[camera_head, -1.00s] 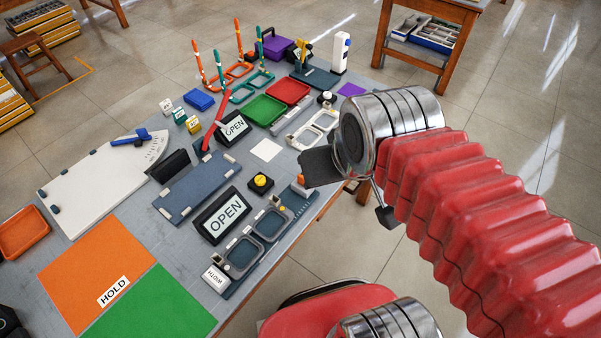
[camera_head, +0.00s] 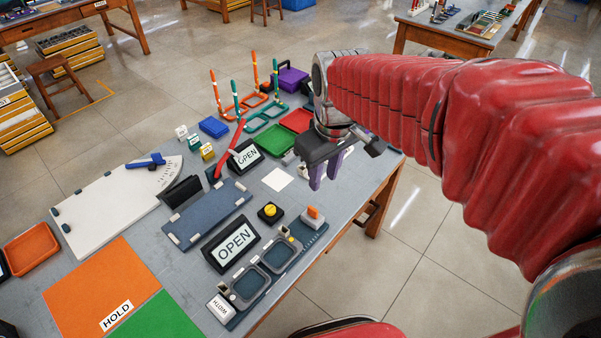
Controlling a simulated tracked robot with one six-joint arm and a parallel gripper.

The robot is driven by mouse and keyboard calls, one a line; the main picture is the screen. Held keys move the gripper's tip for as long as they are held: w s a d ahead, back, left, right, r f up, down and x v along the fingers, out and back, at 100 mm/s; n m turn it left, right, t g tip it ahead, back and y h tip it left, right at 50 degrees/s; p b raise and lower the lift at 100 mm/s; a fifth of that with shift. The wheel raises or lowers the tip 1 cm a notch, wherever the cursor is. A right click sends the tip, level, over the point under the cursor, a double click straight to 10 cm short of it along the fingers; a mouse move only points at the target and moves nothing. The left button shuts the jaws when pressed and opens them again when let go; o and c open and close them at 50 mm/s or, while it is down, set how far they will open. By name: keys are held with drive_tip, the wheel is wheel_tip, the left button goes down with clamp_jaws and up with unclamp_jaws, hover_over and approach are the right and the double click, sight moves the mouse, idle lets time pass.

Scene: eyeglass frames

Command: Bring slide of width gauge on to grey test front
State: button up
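The width gauge (camera_head: 238,318) lies along the table's front edge, with a white WIDTH label at its near left end. The grey test front (camera_head: 263,268), a two-lens frame, lies on it. The gauge's slide (camera_head: 311,221), a pale block with an orange tab, stands at the far right end, apart from the test front. My gripper (camera_head: 324,183) hangs above and beyond the slide, its two purple fingers pointing down with a gap between them. It is open and empty, touching nothing that I can see.
A black OPEN sign (camera_head: 232,244) and a yellow-topped black button (camera_head: 270,211) stand just behind the gauge. A white square (camera_head: 278,179) lies flat farther back. Green (camera_head: 262,138) and red trays lie beyond. Open floor is at the right of the table.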

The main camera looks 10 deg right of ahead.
sight(313, 209)
drive_tip(key=w+f+n+g, duration=0.2)
drive_tip(key=w+f, duration=0.4)
drive_tip(key=shift+w+f+n, duration=0.15)
drive_tip(key=shift+w+n, duration=0.15)
drive_tip(key=shift+w, duration=0.1)
drive_tip(key=shift+d+f, duration=0.1)
wheel_tip(313, 209, down, 14)
drive_tip(key=shift+r, duration=0.15)
idle(0.5)
clamp_jaws()
